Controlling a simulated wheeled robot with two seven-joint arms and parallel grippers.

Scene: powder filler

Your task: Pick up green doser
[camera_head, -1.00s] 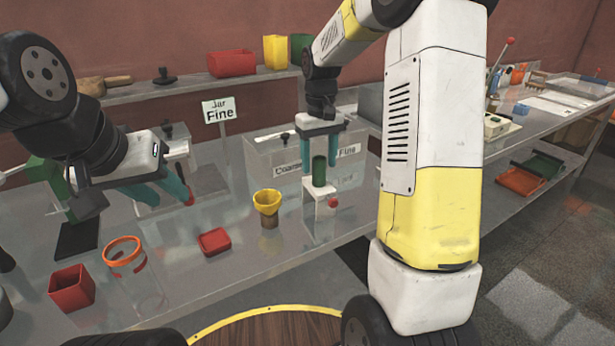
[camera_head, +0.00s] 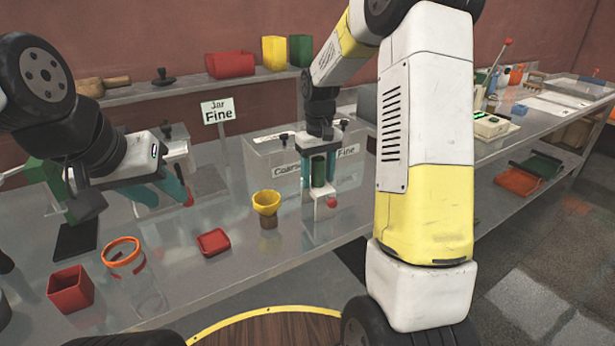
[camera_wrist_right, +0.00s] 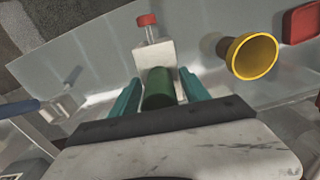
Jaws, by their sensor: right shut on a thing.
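The green doser (camera_head: 319,170) is a small dark green cylinder standing upright on a white stand with a red knob (camera_head: 331,201). My right gripper (camera_head: 318,183) comes down from above with its teal fingers on both sides of the doser and is shut on it. In the right wrist view the doser (camera_wrist_right: 158,88) sits between the fingers, in front of the white block. My left gripper (camera_head: 174,193) is at the left, over the bench, well away from the doser. Whether its fingers are apart is hard to tell.
A yellow funnel on a jar (camera_head: 266,203) stands just left of the doser stand. A red tray (camera_head: 213,242), an orange-rimmed jar (camera_head: 123,254) and a red box (camera_head: 70,288) are further left. Clear "Coarse" and "Fine" bins (camera_head: 262,150) are behind.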

